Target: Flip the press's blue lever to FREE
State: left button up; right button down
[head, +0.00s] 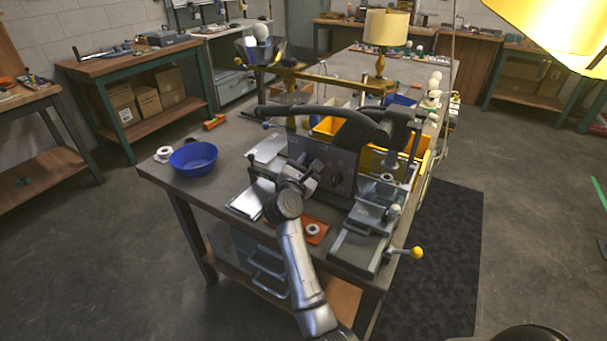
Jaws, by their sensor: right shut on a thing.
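The press (345,172), a dark machine with a long curved black arm on top, stands on the near end of the workbench. A small blue knob (267,125) on a thin rod sticks out to its left; I cannot tell whether this is the task's lever. No FREE marking is readable. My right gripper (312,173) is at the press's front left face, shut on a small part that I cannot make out. The gripper and its wrist hide part of that face. My left gripper is not in view.
A blue bowl (193,158) and a white roll (163,154) sit on the bench's left. A grey vise-like fixture (372,218) with a yellow-knobbed handle (417,252) is at the right. Yellow bins (420,150) and a brass lamp (386,28) stand behind.

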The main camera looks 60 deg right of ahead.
jog(key=m+b, duration=0.1)
jog(key=b, duration=0.1)
jog(key=s+f+m+b, duration=0.1)
jog(key=m+b, duration=0.1)
jog(key=shift+s+h, duration=0.2)
jog(key=shift+h, duration=0.1)
jog(key=shift+s+r+m+g+b, duration=0.1)
jog(key=shift+s+m+g+b, duration=0.25)
jog(key=shift+m+b, duration=0.5)
jog(key=c, duration=0.9)
grip_release()
